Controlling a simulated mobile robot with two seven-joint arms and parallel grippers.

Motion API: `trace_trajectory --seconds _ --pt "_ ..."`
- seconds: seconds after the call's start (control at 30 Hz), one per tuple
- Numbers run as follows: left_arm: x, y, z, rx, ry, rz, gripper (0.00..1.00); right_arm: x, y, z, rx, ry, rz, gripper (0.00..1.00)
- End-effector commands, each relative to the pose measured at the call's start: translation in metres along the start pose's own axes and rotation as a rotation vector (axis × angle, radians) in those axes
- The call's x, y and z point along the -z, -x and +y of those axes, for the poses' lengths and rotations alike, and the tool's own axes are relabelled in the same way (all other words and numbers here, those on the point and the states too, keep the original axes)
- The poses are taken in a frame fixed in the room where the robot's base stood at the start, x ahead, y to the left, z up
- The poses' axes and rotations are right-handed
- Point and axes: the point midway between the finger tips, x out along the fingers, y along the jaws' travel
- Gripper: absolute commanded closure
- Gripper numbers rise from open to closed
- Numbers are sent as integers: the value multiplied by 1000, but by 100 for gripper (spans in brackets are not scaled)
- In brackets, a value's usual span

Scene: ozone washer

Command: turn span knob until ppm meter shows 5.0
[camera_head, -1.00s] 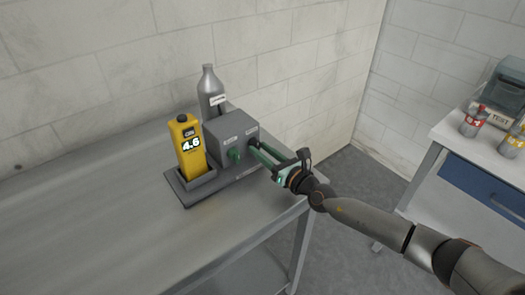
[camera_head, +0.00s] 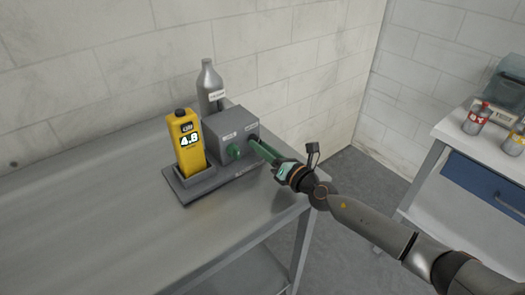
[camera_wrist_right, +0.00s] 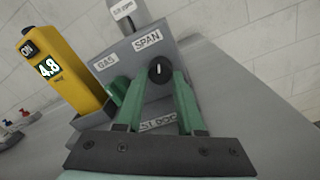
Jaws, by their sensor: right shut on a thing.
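The yellow ppm meter (camera_head: 188,148) stands upright in a cradle on the grey station and reads 4.8; it also shows in the right wrist view (camera_wrist_right: 62,75). The grey box (camera_head: 228,125) beside it carries the SPAN label (camera_wrist_right: 147,40) and the GAS label (camera_wrist_right: 104,65). The dark span knob (camera_wrist_right: 158,71) with a white mark sits under the SPAN label. My right gripper (camera_head: 258,148) has its green fingers at the box front, shut on the span knob. The green gas knob (camera_head: 234,151) is left of it. My left gripper is not in view.
A grey gas bottle (camera_head: 210,88) stands behind the box against the wall. The metal table (camera_head: 90,215) is clear to the left. A white bench (camera_head: 455,130) at the right holds small bottles (camera_head: 478,118).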

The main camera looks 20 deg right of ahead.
Motion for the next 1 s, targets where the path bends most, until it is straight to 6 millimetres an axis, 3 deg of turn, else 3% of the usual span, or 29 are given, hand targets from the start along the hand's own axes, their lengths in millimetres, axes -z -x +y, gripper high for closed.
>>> trace_trajectory --seconds 0.4,1.0 --pt "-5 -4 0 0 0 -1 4 1 0 0 -2 -261 -9 100" --pt "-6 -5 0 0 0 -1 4 1 0 1 -3 -331 -12 100"
